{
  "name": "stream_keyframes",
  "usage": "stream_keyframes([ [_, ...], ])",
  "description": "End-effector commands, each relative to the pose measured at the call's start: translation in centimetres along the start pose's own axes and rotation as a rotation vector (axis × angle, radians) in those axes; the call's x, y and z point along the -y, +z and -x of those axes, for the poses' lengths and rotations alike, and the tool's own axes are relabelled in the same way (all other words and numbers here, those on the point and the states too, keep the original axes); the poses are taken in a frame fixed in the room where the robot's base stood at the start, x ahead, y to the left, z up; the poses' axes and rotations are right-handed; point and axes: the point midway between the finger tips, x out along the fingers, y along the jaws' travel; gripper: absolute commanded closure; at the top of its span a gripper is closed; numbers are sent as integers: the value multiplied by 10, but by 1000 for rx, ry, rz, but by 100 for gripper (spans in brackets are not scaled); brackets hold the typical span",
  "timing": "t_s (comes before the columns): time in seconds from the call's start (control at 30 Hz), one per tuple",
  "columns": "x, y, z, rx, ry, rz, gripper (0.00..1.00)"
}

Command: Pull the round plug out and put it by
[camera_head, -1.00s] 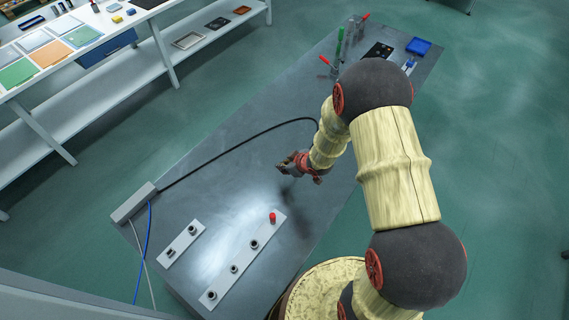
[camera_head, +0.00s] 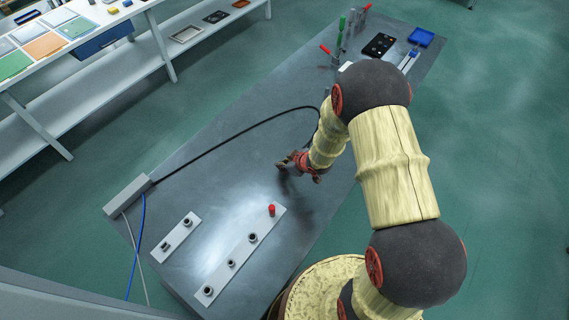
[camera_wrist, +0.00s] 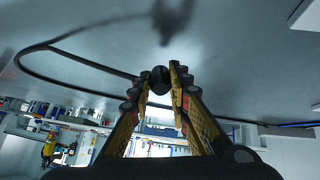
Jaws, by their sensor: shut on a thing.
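My gripper (camera_head: 281,164) is above the grey bench, beyond the far end of the long socket strip (camera_head: 241,250). In the wrist view its two fingers (camera_wrist: 160,78) are closed on a dark round plug (camera_wrist: 159,74). A black cable (camera_wrist: 75,62) loops round to the plug. In the head view the plug is too small to make out clearly. The plug is clear of both strips, and its shadow lies on the bench. The long strip carries several dark round sockets and a red piece (camera_head: 272,210) at its far end.
A short strip (camera_head: 176,238) with two dark fittings lies left of the long one. A grey box (camera_head: 128,196) at the bench's left edge feeds the cable. Clamps with red and green handles (camera_head: 342,24) and a blue tray (camera_head: 420,37) stand at the far end. The mid-bench is largely clear.

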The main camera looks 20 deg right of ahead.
Motion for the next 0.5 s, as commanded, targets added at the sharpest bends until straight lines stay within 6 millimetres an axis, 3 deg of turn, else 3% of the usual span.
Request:
stream_keyframes([
  [0.03, 0, 0, 0, 0, 0, 0, 100],
  [0.07, 0, 0, 0, 0, 0, 0, 80],
  [0.4, 0, 0, 0, 0, 0, 0, 61],
  [0.5, 0, 0, 0, 0, 0, 0, 60],
])
